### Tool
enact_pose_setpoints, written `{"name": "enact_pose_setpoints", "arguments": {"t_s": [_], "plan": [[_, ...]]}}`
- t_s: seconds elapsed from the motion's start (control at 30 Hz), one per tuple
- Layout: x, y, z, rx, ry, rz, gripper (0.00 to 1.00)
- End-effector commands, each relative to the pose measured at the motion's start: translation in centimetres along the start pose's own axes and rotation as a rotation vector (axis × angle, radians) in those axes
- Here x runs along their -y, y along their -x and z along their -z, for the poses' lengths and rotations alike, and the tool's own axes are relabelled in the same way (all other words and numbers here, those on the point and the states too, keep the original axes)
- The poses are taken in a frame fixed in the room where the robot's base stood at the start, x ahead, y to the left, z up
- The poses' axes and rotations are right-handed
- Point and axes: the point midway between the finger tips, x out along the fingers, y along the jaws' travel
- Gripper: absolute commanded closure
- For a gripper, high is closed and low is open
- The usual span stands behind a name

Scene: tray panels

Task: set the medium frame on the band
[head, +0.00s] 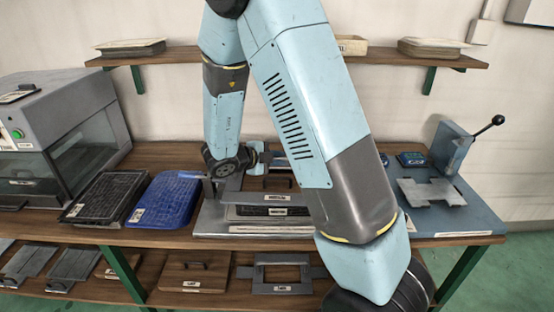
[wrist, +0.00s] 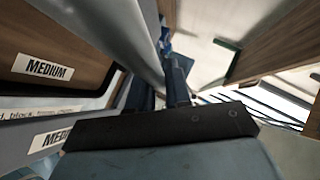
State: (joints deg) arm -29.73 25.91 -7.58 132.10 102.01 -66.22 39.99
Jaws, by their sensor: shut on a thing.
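The medium frame (head: 262,199) is a flat grey frame with a white label on its front bar. It is over the light grey station plate (head: 212,225) at the middle of the bench. My gripper (head: 229,168) is shut on its left side. In the wrist view a dark finger (wrist: 165,127) crosses the picture, and the grey frame (wrist: 20,145) shows at lower left with a partly cut MEDIUM label. A dark panel with a label (head: 250,212) lies below the front bar. I cannot make out the band or tell whether the frame touches it.
A blue tray (head: 165,199) and a black tray (head: 105,197) lie to the left, beside a grey machine (head: 55,120). A blue press base with a lever (head: 460,195) stands at right. A lower shelf holds another grey frame (head: 282,260) and a wooden panel (head: 190,270).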

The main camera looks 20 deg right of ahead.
Motion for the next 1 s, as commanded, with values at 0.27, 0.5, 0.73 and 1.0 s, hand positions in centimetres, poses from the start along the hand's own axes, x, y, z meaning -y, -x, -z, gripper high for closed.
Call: {"name": "enact_pose_setpoints", "arguments": {"t_s": [0.27, 0.5, 0.73, 1.0], "plan": [[0.1, -1.8, -1.8, -0.001, 0.002, 0.001, 1.0], [0.0, -1.8, -1.9, 0.0, 0.0, 0.001, 1.0], [-0.4, -2.0, -2.1, 0.0, 0.0, 0.001, 1.0], [-1.0, -2.2, -2.3, 0.0, 0.0, 0.001, 1.0]]}}
